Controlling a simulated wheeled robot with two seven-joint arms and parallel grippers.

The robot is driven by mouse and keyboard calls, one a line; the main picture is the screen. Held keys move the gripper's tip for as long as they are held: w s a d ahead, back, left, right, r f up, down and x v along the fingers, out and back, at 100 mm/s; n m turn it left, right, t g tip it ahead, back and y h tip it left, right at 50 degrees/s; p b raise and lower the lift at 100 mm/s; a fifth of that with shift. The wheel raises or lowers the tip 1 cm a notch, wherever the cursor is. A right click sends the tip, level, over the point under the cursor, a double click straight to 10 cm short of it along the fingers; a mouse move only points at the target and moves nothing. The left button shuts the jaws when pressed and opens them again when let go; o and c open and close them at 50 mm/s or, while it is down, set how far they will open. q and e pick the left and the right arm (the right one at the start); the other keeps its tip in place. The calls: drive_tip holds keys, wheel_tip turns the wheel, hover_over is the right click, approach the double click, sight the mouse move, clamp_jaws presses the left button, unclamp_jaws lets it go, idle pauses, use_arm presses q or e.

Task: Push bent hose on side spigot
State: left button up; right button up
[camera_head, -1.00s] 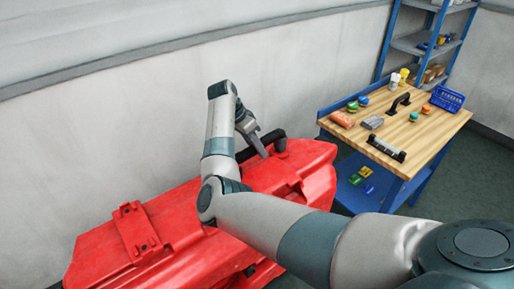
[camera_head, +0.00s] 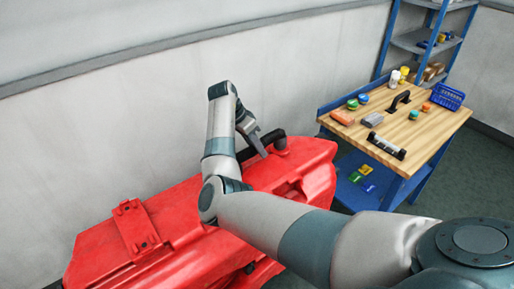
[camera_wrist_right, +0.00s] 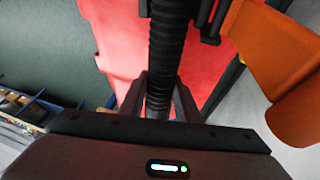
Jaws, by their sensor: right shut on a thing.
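My right gripper (camera_head: 262,152) is at the top of the red tank (camera_head: 290,175) in the head view. In the right wrist view its two fingers (camera_wrist_right: 160,100) are shut on a black ribbed hose (camera_wrist_right: 167,50), which runs up between them. In the head view a dark piece of hose (camera_head: 270,139) shows beside the gripper, ending near a round fitting on the tank. The side spigot cannot be made out, so I cannot tell whether the hose touches it. My left gripper is not in view.
A large orange part (camera_wrist_right: 275,65) is close on the right of the wrist view. A workbench (camera_head: 425,125) with several small items and a blue basket (camera_head: 447,97) stands to the right of the tank. A pale wall (camera_head: 110,120) runs behind the tank.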

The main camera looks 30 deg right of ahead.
drive_tip(key=shift+f, duration=0.35)
drive_tip(key=shift+r, duration=0.2)
idle(0.9)
drive_tip(key=o, duration=1.7)
drive_tip(key=shift+f, duration=0.1)
drive_tip(key=shift+o, duration=0.2)
drive_tip(key=shift+p, duration=0.3)
drive_tip(key=shift+p+v, duration=1.45)
drive_tip(key=shift+v, duration=0.85)
